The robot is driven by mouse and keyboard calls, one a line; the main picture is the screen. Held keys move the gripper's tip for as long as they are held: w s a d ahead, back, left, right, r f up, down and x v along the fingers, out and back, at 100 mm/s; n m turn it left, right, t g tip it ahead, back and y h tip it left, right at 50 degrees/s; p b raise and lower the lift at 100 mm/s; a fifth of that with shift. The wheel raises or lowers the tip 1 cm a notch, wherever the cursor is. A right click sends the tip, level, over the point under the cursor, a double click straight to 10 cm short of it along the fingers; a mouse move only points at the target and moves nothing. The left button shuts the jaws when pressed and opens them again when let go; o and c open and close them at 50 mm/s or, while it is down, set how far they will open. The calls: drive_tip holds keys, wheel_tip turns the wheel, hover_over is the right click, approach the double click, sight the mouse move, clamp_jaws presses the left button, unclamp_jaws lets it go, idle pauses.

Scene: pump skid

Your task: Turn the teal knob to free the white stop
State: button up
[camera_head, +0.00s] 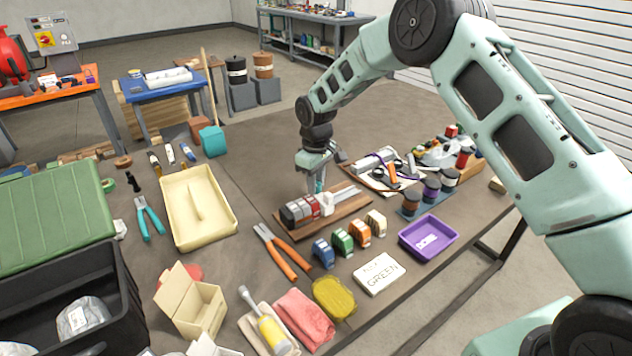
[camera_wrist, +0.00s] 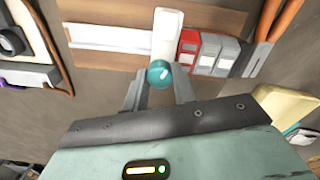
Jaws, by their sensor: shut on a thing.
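The teal knob (camera_wrist: 159,74) shows in the wrist view between the two fingertips of my gripper (camera_wrist: 159,88), which is shut on it. The white stop (camera_wrist: 166,34) is a pale upright block right beyond the knob, on a white rail (camera_wrist: 110,36) fixed to a brown wooden board (camera_head: 290,226). A row of red and grey blocks (camera_wrist: 208,52) stands on the rail beside the stop. In the head view my gripper (camera_head: 317,185) reaches down onto the board from above, and the knob is mostly hidden there.
Orange-handled pliers (camera_head: 280,252) lie in front of the board. Several small coloured blocks (camera_head: 343,240) and a purple tray (camera_head: 428,237) stand at its right front. A cream tray (camera_head: 197,208) lies to the left. A cable-strewn panel (camera_head: 385,168) is close on the right.

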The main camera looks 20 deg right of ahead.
drive_tip(key=n, duration=0.4)
drive_tip(key=shift+n, duration=0.4)
idle(0.4)
drive_tip(key=o, duration=1)
drive_tip(key=shift+r, duration=0.1)
wheel_tip(320, 180, up, 17)
drive_tip(key=b, duration=0.2)
drive_tip(key=shift+r, duration=0.15)
